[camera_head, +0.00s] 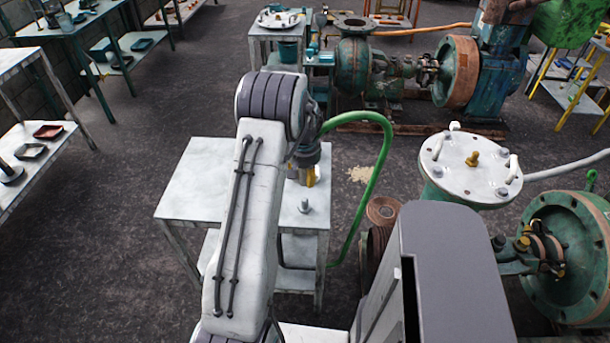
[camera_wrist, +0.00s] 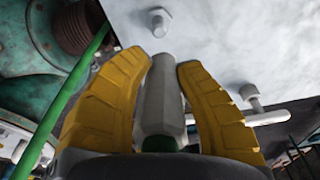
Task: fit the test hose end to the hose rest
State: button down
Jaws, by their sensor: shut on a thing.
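My gripper (camera_wrist: 161,64) has two yellow fingers shut on the test hose end, a grey faceted fitting (camera_wrist: 162,100) with green at its base. The fitting points away from the wrist, toward the white table top. In the head view my gripper (camera_head: 312,177) is over the right part of the white table (camera_head: 190,185), partly hidden by my arm. The green hose (camera_head: 385,150) loops right and down beside the table. Two short grey pegs show in the wrist view, one ahead (camera_wrist: 158,20) and one at right (camera_wrist: 252,96). I cannot tell which is the hose rest.
One upright peg (camera_head: 305,206) stands near the table's right edge. A green tank with a white lid (camera_head: 468,165) and a green flanged pump (camera_head: 565,250) stand at right. A pump set (camera_head: 370,70) is behind. Shelves with trays (camera_head: 48,131) line the left; the floor between is clear.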

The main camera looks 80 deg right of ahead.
aim_at(305, 199)
jog(key=shift+f, duration=0.15)
jog(key=shift+f+b, duration=1.7)
jog(key=shift+f, duration=0.95)
jog(key=shift+f+b, duration=0.3)
jog(key=shift+f, duration=0.05)
jog(key=shift+f, duration=0.1)
jog(key=shift+a+f, duration=0.1)
jog(key=shift+f, duration=0.1)
jog(key=shift+r, duration=0.2)
jog(key=shift+r, duration=0.45)
jog(key=shift+f, duration=0.3)
jog(key=shift+f+b, duration=0.1)
jog(key=shift+b, duration=0.25)
